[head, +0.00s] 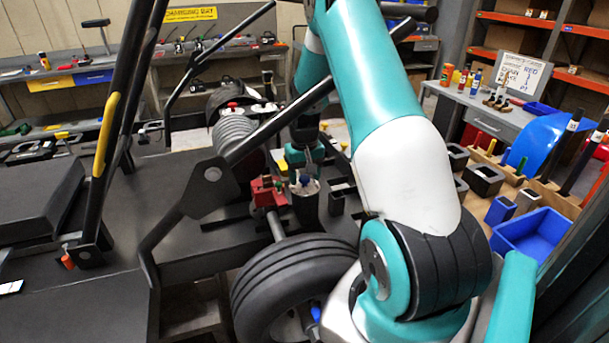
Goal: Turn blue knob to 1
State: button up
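A small blue part (305,180), which looks like the blue knob, sits on top of a dark cylinder with a light rim (308,188) near the middle of the kart. Its pointer and any number marks are too small to read. My gripper (304,165) points down right above this blue part. The fingers are small and partly lost against the parts behind them, so I cannot tell whether they are open or shut, or whether they touch the knob.
A red block (267,191) stands just left of the cylinder. A black tyre (290,285) is in front, and black frame tubes (270,130) cross at the left. A grey bench (490,118) and a blue bin (530,235) stand at the right.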

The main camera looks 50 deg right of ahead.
aim_at(304, 177)
notch_tip(304, 177, up, 18)
jog(key=p, duration=1.2)
jog(key=shift+f+p, duration=0.25)
jog(key=shift+p, duration=0.15)
